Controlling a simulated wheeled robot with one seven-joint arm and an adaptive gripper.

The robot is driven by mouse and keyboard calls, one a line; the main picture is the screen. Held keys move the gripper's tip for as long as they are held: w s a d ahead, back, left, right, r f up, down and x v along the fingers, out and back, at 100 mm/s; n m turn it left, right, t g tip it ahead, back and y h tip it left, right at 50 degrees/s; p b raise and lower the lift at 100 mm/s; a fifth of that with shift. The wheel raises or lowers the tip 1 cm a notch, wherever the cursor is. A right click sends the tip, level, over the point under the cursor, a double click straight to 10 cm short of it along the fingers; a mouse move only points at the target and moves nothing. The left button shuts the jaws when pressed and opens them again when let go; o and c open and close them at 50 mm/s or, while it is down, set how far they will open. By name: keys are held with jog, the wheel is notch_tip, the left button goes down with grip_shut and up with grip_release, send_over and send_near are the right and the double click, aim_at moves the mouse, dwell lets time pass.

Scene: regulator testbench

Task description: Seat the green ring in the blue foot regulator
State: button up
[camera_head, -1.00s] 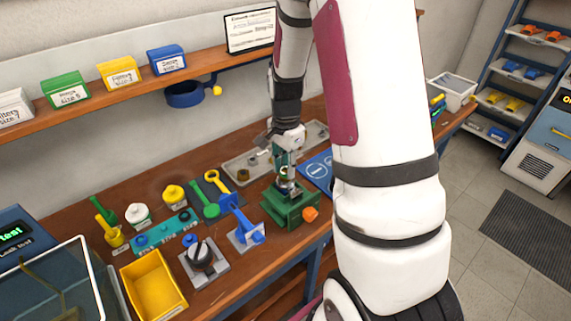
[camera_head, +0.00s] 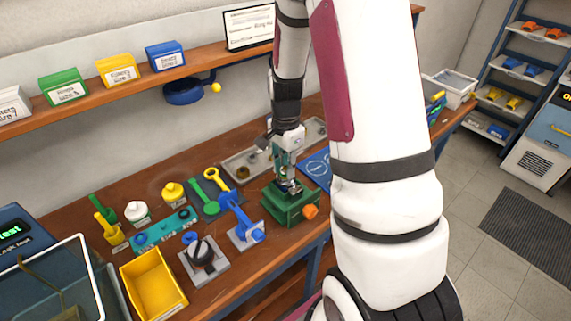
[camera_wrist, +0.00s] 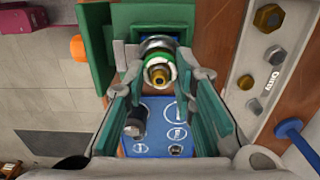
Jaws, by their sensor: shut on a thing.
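My gripper (camera_wrist: 158,72) points down at the green vise (camera_wrist: 151,18) and also shows in the head view (camera_head: 288,184). Its two green fingers are closed around the green ring (camera_wrist: 171,64) at their tips. The ring surrounds a brass-centred end of a silver cylindrical regulator body (camera_wrist: 156,43) in the vise. The fingers partly hide the ring, and I cannot tell whether it is fully seated. No blue foot shows clearly on this body. In the head view the vise (camera_head: 292,207) stands near the bench's front edge, and the ring is too small to make out.
A blue mat (camera_wrist: 160,148) with white outlines lies beside the vise, with a dark cylinder (camera_wrist: 135,122) over it. A grey tray (camera_wrist: 248,62) holds brass fittings. A blue-handled tool stand (camera_head: 243,232), a black-knobbed fixture (camera_head: 202,258) and a yellow bin (camera_head: 153,284) are left of the vise.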

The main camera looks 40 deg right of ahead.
jog(key=shift+f, duration=0.1)
jog(key=o, duration=1.4)
jog(key=shift+c, duration=0.2)
jog(key=shift+r+p, duration=1.25)
jog(key=shift+r, duration=2.8)
